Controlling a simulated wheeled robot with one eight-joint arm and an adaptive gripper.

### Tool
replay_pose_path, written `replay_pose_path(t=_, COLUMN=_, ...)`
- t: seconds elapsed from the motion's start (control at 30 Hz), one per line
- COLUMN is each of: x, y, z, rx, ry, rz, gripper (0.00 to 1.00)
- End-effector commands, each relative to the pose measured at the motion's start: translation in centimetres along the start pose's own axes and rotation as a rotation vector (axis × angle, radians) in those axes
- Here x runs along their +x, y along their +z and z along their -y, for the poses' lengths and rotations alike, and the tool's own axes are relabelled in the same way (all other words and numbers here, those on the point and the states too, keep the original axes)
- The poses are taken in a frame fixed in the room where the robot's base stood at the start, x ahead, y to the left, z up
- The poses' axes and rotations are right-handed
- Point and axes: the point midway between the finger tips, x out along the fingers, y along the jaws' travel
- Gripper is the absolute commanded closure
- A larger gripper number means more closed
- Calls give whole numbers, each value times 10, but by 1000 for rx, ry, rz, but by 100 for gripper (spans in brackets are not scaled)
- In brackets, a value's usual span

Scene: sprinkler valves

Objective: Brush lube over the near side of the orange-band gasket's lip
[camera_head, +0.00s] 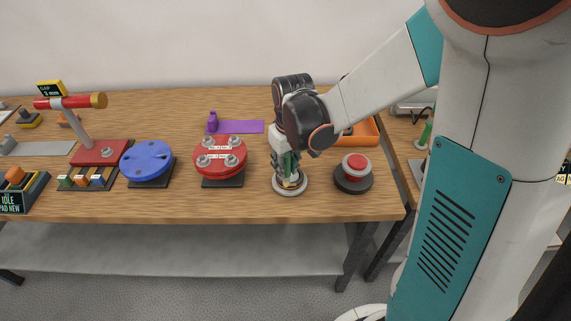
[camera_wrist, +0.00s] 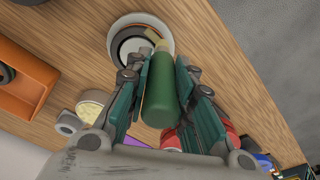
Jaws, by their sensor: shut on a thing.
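My gripper (camera_head: 288,172) points down over a round pale dish (camera_head: 290,190) near the table's front edge. In the wrist view my gripper (camera_wrist: 164,68) is shut on a green-handled brush (camera_wrist: 160,95). The brush's tan tip (camera_wrist: 154,36) lies over the right part of the ring in the dish (camera_wrist: 114,40), the side toward the front table edge. That ring is a dark gasket with an orange band (camera_wrist: 124,44). I cannot tell whether the tip touches the lip. The handle and tip hide part of the gasket.
A red button on a dark base (camera_head: 354,170) stands right of the dish, a red flange (camera_head: 220,160) left, and a blue flange (camera_head: 148,160) farther left. An orange tray (camera_wrist: 28,85) lies behind, with a cream-filled cup (camera_wrist: 92,104) near it. A purple mat (camera_head: 248,127) lies behind the red flange.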

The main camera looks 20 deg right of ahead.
Motion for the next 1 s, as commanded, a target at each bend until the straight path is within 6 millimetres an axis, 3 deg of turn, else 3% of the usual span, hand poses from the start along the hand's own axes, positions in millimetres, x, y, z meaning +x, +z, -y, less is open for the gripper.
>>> replay_pose_path(t=0.6, x=-2, y=12, z=-20, rx=2, ry=1, rz=0, gripper=100)
replay_pose_path(t=1.0, x=-2, y=13, z=-21, rx=0, ry=0, rz=0, gripper=100)
